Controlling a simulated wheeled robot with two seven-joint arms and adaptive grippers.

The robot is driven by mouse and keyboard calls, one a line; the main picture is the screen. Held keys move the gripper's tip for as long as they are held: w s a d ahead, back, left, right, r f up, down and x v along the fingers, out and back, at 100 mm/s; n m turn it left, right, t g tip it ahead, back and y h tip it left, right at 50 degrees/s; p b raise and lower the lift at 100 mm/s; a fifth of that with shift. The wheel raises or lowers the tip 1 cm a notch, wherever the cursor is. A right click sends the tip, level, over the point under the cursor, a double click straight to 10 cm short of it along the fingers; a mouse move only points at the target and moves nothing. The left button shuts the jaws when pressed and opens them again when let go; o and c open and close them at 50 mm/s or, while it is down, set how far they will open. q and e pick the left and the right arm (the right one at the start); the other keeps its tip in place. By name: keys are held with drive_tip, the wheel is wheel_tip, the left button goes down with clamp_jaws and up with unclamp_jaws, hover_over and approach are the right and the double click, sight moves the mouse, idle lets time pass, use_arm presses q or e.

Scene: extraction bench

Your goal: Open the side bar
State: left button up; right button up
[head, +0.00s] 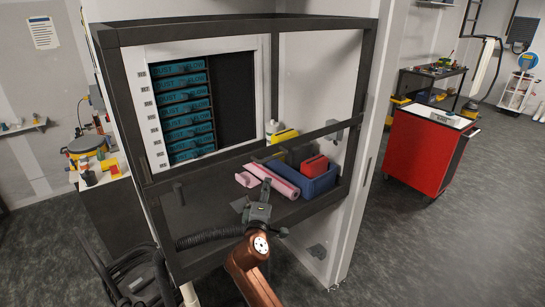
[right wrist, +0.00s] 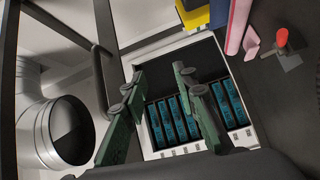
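The extraction bench is a dark-framed enclosure. Its dark front crossbar (head: 215,160) runs across the opening in the head view, and a short dark handle-like piece (head: 179,194) shows below its left end. I cannot tell for sure which bar is the side bar. In the right wrist view a dark bar (right wrist: 92,42) runs at the left, apart from the fingers. My right gripper (head: 262,188) is over the bench surface, in front of the pink roll. It also shows in the right wrist view (right wrist: 160,88), with its fingers apart and nothing between them. My left gripper is not in view.
A pink roll (head: 272,181), a blue bin (head: 320,184) with a red item, and a yellow item (head: 284,136) stand inside. A metal duct (right wrist: 62,130) shows at the wrist view's left. A red cabinet (head: 420,150) stands right.

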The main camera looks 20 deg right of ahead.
drive_tip(key=h, duration=0.2)
approach(272, 158)
drive_tip(key=x, duration=0.3)
drive_tip(key=shift+m+t+y, duration=0.3)
drive_tip(key=shift+t, duration=0.1)
drive_tip(key=x, duration=0.2)
drive_tip(key=p+x, duration=0.1)
drive_tip(key=x, duration=0.2)
drive_tip(key=f+x, duration=0.1)
drive_tip(key=x, duration=0.1)
drive_tip(key=shift+w+d+r+p, duration=0.1)
drive_tip(key=shift+w+d+p, duration=0.2)
drive_tip(key=shift+p, duration=0.05)
clamp_jaws()
